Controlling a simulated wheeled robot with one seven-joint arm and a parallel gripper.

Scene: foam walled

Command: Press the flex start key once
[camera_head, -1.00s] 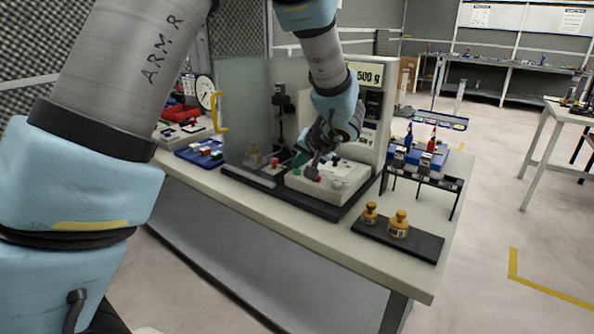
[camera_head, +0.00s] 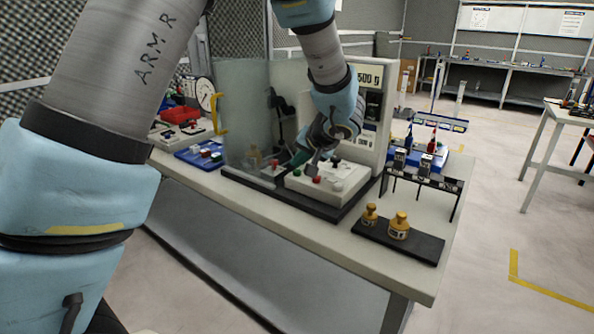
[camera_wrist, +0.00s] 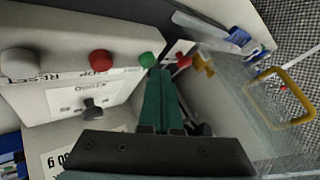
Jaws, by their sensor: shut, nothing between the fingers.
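The control box (camera_head: 300,187) stands on the bench, with green, red and pale grey keys in a row. In the wrist view, the green key (camera_wrist: 148,60) sits at the box's edge, with the red key marked STOP (camera_wrist: 100,62) and the grey key marked RESET (camera_wrist: 18,63) to its left. A black knob (camera_wrist: 93,108) is below them. The green key's own label is not readable. My gripper (camera_wrist: 161,72) is shut and empty, its green fingertips just beside and below the green key. I cannot tell whether they touch it.
A clear panel with a yellow handle (camera_head: 218,115) stands left of the box. Brass weights (camera_head: 399,228) stand on a black strip at right. A small rack (camera_head: 425,172) stands beyond them.

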